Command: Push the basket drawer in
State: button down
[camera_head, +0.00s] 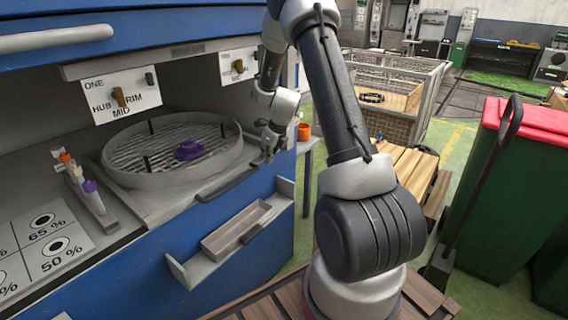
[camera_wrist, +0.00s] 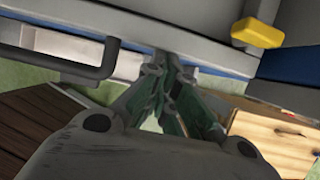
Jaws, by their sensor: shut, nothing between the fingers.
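The basket drawer (camera_head: 150,205) is a grey pull-out tray carrying a round mesh basket (camera_head: 128,178), and it stands out from the blue cabinet. A purple piece (camera_head: 188,150) lies in the basket. The drawer's dark handle (camera_head: 228,185) is on its front edge, and it also shows at the left of the wrist view (camera_wrist: 75,72). My gripper (camera_head: 268,156) is shut and empty at the right end of the drawer front, right of the handle. In the wrist view its fingertips (camera_wrist: 170,68) are close against a grey edge; I cannot tell whether they touch.
A lower shallow drawer (camera_head: 237,228) stands open below. Dials (camera_head: 119,97) sit on the panel above the basket. A small tool rack (camera_head: 88,190) is left of the basket. A yellow block (camera_wrist: 257,33) is at the right in the wrist view. A green bin (camera_head: 500,200) stands right.

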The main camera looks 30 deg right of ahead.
jog(key=w+a, duration=0.1)
jog(key=w, duration=0.2)
jog(key=w+a, duration=0.1)
jog(key=w, duration=0.1)
jog(key=w+a, duration=0.1)
jog(key=w, duration=0.2)
jog(key=shift+w+a, duration=0.1)
jog(key=shift+w, duration=0.2)
jog(key=shift+w+a+r, duration=0.1)
jog(key=shift+w, duration=0.4)
